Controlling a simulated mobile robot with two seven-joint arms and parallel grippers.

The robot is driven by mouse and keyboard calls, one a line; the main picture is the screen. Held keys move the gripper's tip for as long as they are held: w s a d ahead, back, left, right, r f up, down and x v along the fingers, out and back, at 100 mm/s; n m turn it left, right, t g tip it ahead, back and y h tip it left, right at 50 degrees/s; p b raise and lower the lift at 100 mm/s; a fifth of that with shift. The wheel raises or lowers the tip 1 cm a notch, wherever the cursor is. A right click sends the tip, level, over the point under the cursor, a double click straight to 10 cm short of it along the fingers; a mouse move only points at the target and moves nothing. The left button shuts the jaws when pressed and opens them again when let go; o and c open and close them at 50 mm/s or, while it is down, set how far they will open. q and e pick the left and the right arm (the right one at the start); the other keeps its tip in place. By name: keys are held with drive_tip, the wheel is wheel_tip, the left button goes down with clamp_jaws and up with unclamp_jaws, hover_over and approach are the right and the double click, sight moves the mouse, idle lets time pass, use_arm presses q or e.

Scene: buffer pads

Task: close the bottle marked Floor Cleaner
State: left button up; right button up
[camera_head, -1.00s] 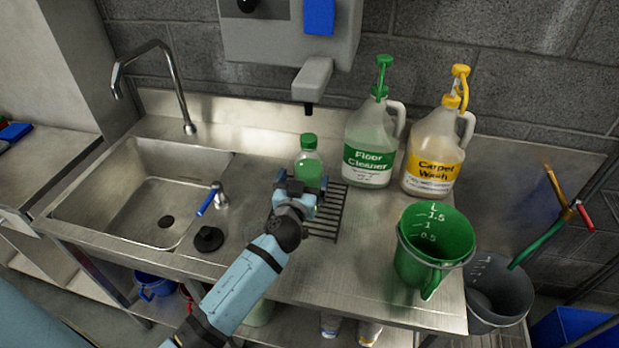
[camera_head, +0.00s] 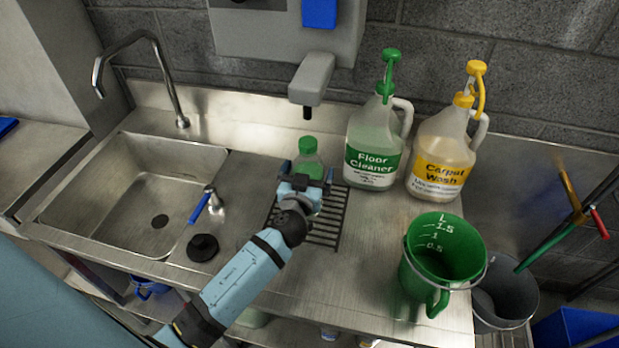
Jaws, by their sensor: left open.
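The jug labelled Floor Cleaner (camera_head: 372,160) stands upright on the steel counter against the back wall, with a green pump (camera_head: 389,72) on its neck. A small clear bottle (camera_head: 309,165) with green liquid and a green cap (camera_head: 307,145) stands on the drip grate; any label on it is hidden. The cap sits on its top; how tight it is cannot be told. My left gripper (camera_head: 306,184) is open, in front of the small bottle and hiding its lower part. Whether it touches the bottle cannot be told. My right gripper is not in view.
A yellow-labelled Carpet Wash jug (camera_head: 440,160) stands right of the Floor Cleaner jug. A dispenser spout (camera_head: 311,80) overhangs the grate (camera_head: 327,222). A green measuring pitcher (camera_head: 443,250) stands at the front right. The sink (camera_head: 130,190), tap and black stopper (camera_head: 202,247) are at left.

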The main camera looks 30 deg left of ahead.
use_arm(q)
drive_tip(key=shift+s+d+r, duration=0.1)
drive_tip(key=shift+s, duration=0.1)
drive_tip(key=c, duration=1.2)
drive_tip(key=shift+w, duration=0.1)
drive_tip(key=shift+c, duration=1.1)
drive_tip(key=shift+r, duration=0.1)
